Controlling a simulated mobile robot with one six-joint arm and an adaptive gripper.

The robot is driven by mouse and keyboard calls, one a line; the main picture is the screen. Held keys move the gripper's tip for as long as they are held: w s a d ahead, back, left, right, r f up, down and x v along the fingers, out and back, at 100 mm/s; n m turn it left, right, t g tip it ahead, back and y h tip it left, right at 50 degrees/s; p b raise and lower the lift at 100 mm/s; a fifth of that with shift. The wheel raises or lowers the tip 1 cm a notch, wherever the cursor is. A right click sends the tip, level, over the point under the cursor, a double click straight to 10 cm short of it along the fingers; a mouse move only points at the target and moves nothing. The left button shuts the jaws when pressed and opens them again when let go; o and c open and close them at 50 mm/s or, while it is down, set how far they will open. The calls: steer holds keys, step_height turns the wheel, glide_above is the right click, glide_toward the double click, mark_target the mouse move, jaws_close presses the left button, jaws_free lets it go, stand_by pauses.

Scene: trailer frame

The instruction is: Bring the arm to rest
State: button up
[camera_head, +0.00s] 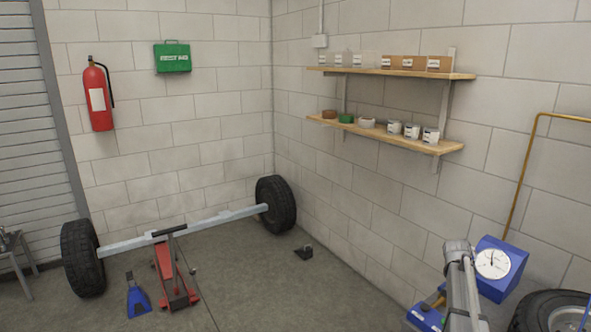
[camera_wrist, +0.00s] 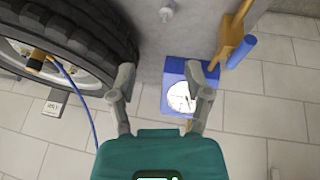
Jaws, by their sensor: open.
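My gripper (camera_wrist: 164,78) shows in the wrist view with its two grey fingers spread apart and nothing between them. Beyond the right finger is a blue box with a white dial gauge (camera_wrist: 181,98). In the head view my arm shows at the lower right, in front of the blue gauge box (camera_head: 502,268). The gripper's fingertips cannot be made out in the head view.
A tyre (camera_head: 552,312) is at the lower right; it also shows in the wrist view (camera_wrist: 95,35) with a blue hose. An axle (camera_head: 185,228) with two wheels, a red jack (camera_head: 168,272) and a blue stand (camera_head: 137,297) are on the floor. Shelves (camera_head: 390,72) hang on the wall.

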steer(key=s+a+n+y, duration=0.1)
steer(key=s+a+n, duration=0.2)
steer(key=s+a, duration=0.4)
steer(key=s+a+f+n+y, duration=0.1)
steer(key=s+a+n, duration=0.3)
steer(key=a, duration=1.5)
steer(key=s+a+n+y, duration=0.3)
steer(key=s+a+n, duration=0.1)
steer(key=s+a, duration=0.6)
steer(key=a, duration=0.3)
steer(key=shift+s+f+g, duration=0.2)
steer(key=shift+f+g, duration=0.05)
steer(key=shift+g, duration=0.05)
steer(key=shift+c, duration=0.5)
